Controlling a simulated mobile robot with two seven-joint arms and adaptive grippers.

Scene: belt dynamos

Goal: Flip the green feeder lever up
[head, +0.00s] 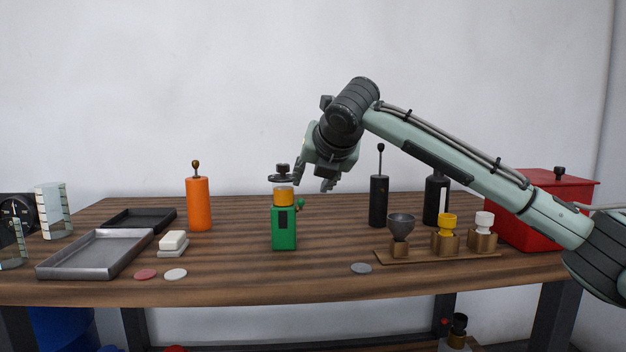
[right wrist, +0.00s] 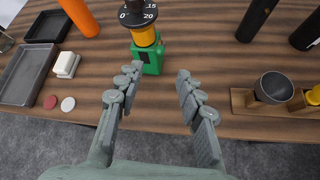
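The green feeder (head: 284,229) stands upright near the middle of the table, with a yellow collar and a black dial on top. Its small green lever (head: 300,203) sticks out at the upper right side, with a rounded knob at its end. In the right wrist view the feeder (right wrist: 151,59) shows beyond the fingertips, its dial toward the camera; the lever is hard to make out there. My right gripper (head: 316,172) hangs above and to the right of the feeder, apart from it. Its fingers (right wrist: 157,84) are spread with nothing between them. My left gripper is not seen.
An orange cylinder (head: 199,204) stands left of the feeder, and a black one (head: 379,202) to its right. A wooden rack (head: 428,258) with cups and a red box (head: 535,225) are at right. Trays (head: 96,258) and white blocks (head: 173,243) lie left. The table directly before the feeder is clear.

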